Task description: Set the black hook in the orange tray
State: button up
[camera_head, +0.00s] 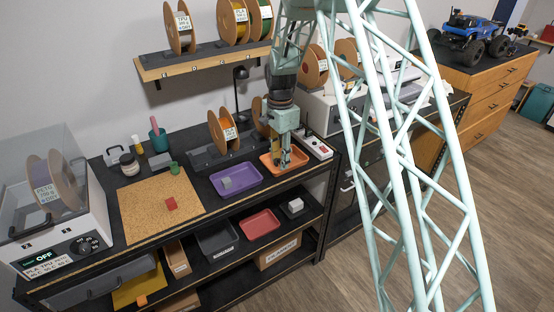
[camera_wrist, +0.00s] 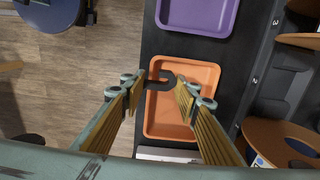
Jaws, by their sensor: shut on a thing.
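My gripper (camera_head: 284,163) is over the orange tray (camera_head: 264,162) at the right end of the workbench. In the wrist view my gripper (camera_wrist: 160,83) is shut on the black hook (camera_wrist: 158,85), a small dark C-shaped piece between the fingertips. The hook shows against the orange tray (camera_wrist: 184,132), near its end beside the purple tray. I cannot tell its exact height above the tray floor. In the head view the hook is not clearly visible behind the fingers.
The purple tray (camera_head: 236,179) with a grey block lies left of the orange tray. A white box with a red mark (camera_head: 318,148) stands close on the right. A cork mat (camera_head: 160,212) with a red block is further left. A spool (camera_head: 222,130) stands behind the trays.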

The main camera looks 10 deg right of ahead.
aim_at(277, 159)
jog(key=shift+w+f, duration=0.2)
jog(key=shift+w, duration=1.8)
jog(key=shift+w, duration=0.1)
jog(key=shift+w+a, duration=0.1)
jog(key=shift+w, duration=0.15)
jog(key=shift+f, duration=1.8)
jog(key=shift+f, duration=0.1)
jog(key=o, duration=0.4)
